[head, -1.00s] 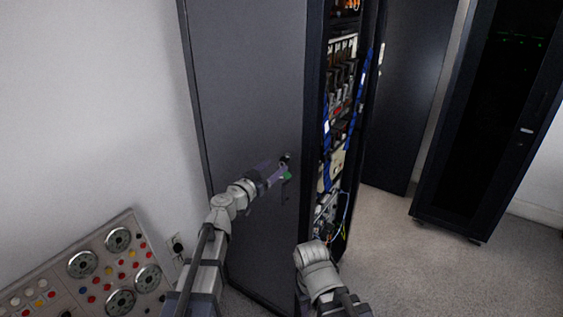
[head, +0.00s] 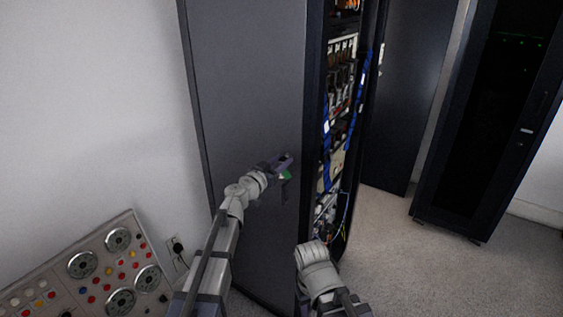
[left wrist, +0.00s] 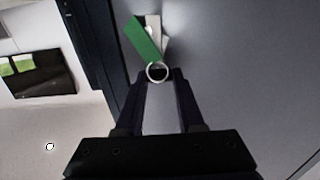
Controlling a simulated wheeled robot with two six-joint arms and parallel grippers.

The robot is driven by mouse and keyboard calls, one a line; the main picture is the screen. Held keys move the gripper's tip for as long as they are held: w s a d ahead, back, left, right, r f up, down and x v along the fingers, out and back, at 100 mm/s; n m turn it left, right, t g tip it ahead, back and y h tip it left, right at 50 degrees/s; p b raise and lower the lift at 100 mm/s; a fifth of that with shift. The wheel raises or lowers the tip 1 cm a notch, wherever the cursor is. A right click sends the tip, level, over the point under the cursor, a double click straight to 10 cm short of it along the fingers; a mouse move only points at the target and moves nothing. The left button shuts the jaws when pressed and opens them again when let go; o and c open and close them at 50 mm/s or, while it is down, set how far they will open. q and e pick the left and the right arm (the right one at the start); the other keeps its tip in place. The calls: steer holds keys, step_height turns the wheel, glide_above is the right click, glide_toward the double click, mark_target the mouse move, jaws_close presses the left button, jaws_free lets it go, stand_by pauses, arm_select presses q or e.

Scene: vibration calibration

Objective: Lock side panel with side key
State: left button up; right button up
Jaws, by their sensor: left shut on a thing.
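The side panel (head: 245,90) is the large dark grey side of the tall cabinet; it also shows in the left wrist view (left wrist: 235,80). My left gripper (head: 287,161) is at the panel near its right edge. In the left wrist view its fingertips (left wrist: 158,76) are shut on the side key (left wrist: 157,67), whose round ring end shows between them. A green tag (left wrist: 143,39) hangs by the key; it is a small green patch in the head view (head: 286,175). A pale metal piece shows behind the tag. The key's tip and the keyhole are hidden.
The cabinet's open front shows equipment and blue cables (head: 360,85) right of the panel. A control board with dials (head: 100,265) is at the lower left. Another dark cabinet (head: 490,130) stands at the right, with free floor (head: 410,250) before it.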

arm_select(q)
jaws_close()
steer(key=n, duration=0.4)
steer(key=shift+a, duration=0.1)
steer(key=n, duration=0.3)
steer(key=shift+w+n, duration=0.1)
steer(key=shift+n, duration=0.3)
steer(key=n, duration=0.5)
steer(key=shift+f, duration=0.15)
steer(key=n, duration=0.5)
steer(key=shift+a, duration=0.1)
stand_by(0.3)
